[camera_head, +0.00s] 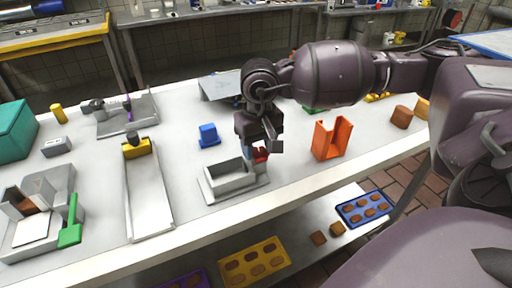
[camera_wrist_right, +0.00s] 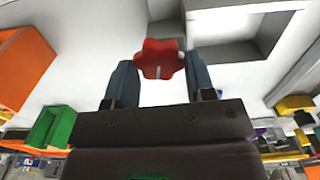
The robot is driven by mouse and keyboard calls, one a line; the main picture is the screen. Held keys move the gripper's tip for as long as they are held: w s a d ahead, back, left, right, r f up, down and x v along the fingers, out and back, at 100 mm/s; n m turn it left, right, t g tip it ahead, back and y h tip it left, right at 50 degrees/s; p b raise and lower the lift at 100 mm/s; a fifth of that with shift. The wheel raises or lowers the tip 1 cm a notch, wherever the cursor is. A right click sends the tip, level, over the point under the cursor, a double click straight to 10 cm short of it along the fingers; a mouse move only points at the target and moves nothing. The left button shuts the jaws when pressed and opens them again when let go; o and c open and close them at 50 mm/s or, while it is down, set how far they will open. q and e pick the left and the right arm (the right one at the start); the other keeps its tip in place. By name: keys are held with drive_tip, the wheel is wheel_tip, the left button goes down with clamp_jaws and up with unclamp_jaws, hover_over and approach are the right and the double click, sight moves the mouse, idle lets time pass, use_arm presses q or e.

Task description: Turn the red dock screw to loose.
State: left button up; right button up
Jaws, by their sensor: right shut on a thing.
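The red dock screw (camera_wrist_right: 160,57) is a lobed knob with a pale mark on its near edge. It stands beside the grey dock (camera_head: 222,189), a small open box on a flat base at the middle of the table's front. My right gripper (camera_head: 260,153) reaches down over the dock's right side. In the right wrist view the two blue-grey fingers of my right gripper (camera_wrist_right: 161,75) stand on either side of the red knob and are shut on it. In the head view the gripper hides most of the screw. My left gripper is not in view.
An orange holder (camera_head: 332,140) stands right of the dock and a blue block (camera_head: 208,135) stands behind it. A long white tray (camera_head: 148,195) with a yellow end lies to the left. Green and grey fixtures fill the far left. Trays of brown pieces (camera_head: 254,262) lie below.

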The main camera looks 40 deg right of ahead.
sight(258, 151)
drive_tip(key=shift+n, duration=0.6)
drive_tip(key=o, duration=0.9)
drive_tip(key=shift+r, duration=0.5)
wheel_tip(258, 151, up, 10)
drive_tip(key=shift+f+p, duration=0.1)
drive_tip(key=shift+p, duration=0.3)
